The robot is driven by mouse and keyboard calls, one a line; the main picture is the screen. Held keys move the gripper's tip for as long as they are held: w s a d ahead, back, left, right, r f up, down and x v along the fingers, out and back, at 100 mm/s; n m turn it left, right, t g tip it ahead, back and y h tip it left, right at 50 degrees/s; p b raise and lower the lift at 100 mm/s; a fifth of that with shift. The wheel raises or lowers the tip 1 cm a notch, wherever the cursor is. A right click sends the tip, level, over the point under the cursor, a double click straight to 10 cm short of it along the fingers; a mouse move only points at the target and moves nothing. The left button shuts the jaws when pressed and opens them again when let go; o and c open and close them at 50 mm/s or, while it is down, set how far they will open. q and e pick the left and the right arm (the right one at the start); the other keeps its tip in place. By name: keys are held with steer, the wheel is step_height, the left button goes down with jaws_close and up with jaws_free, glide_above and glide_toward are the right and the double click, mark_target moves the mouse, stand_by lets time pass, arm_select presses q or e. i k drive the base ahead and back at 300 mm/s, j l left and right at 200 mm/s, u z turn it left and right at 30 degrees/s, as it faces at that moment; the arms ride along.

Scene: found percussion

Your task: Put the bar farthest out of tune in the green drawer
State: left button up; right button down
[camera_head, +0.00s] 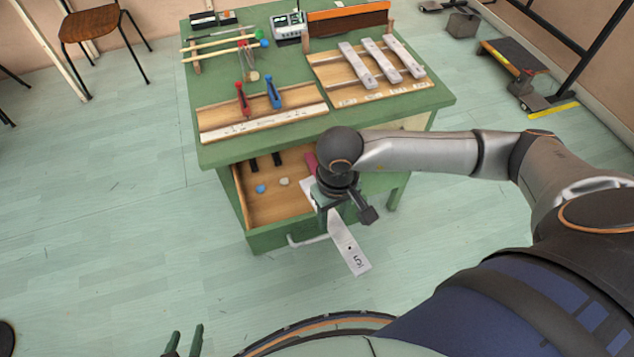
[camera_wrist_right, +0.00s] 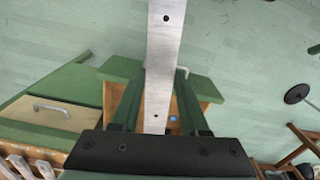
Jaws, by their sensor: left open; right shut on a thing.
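My right gripper (camera_head: 328,205) is shut on a long silver metal bar (camera_head: 347,245) with a hole and dark marking near its lower end. In the right wrist view the bar (camera_wrist_right: 163,55) runs lengthwise between the two green fingers (camera_wrist_right: 158,108). The green drawer (camera_head: 270,235) is pulled out of the green table; the bar is over its front right part, with its lower end beyond the drawer front. My left gripper (camera_head: 184,342) is open and empty at the bottom edge, over the floor. Three similar bars (camera_head: 380,63) lie on a wooden frame on the table.
The drawer holds a blue ball (camera_head: 260,189), a pale ball (camera_head: 284,181) and dark pieces; my right arm hides its right part. The green table (camera_head: 290,80) carries a tuner-like device (camera_head: 288,25), sticks (camera_head: 220,43) and red and blue tools (camera_head: 273,93). The floor around is mostly clear.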

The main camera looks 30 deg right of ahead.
mark_target(279, 216)
steer(key=i+j+z, duration=0.1)
steer(key=j+z, duration=0.5)
steer(key=z, duration=0.2)
steer(key=i+j+z, duration=0.1)
steer(key=i, duration=0.2)
steer(key=i+j, duration=0.15)
steer(key=i+z, duration=0.05)
steer(key=i, duration=0.05)
